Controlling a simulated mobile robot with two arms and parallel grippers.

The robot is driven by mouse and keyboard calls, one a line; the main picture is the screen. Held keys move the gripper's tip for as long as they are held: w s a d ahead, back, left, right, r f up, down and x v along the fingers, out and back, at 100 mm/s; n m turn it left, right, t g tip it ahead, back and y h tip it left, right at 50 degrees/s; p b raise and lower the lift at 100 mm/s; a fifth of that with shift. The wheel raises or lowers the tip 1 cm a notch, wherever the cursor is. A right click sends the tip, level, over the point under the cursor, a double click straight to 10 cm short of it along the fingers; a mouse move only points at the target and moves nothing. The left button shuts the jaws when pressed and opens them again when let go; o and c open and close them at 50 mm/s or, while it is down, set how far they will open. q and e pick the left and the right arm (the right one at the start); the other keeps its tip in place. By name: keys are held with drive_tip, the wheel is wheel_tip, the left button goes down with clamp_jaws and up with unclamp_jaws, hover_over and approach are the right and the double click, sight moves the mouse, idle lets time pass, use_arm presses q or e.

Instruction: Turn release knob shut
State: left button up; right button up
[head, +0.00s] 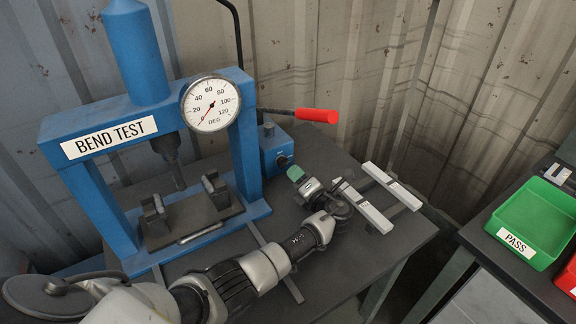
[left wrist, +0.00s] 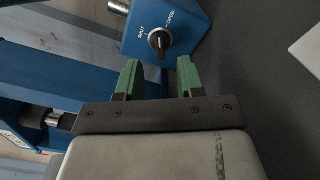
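The release knob (left wrist: 158,42) is a dark round knob with a white pointer line on a blue pump box (left wrist: 184,22), with SHUT and OPEN labels beside it. In the head view the blue box (head: 284,140) stands right of the press, and the knob (head: 283,160) shows small on its face. My left gripper (left wrist: 159,72) has green fingertips, open and apart, with nothing between them. The knob lies just beyond the fingertips, not touching them as far as I can see. In the head view the left gripper (head: 296,174) is close in front of the box. My right gripper is not in view.
The blue bend test press (head: 104,212) with a dial gauge (head: 211,103) stands at left. A red-handled lever (head: 318,115) sticks out above the box. Metal bars (head: 364,207) lie on the table right of my gripper. A green PASS bin (head: 536,212) sits on another bench.

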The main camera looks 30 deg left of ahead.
sight(287, 164)
use_arm(q)
drive_tip(key=shift+x, duration=2.65)
clamp_jaws()
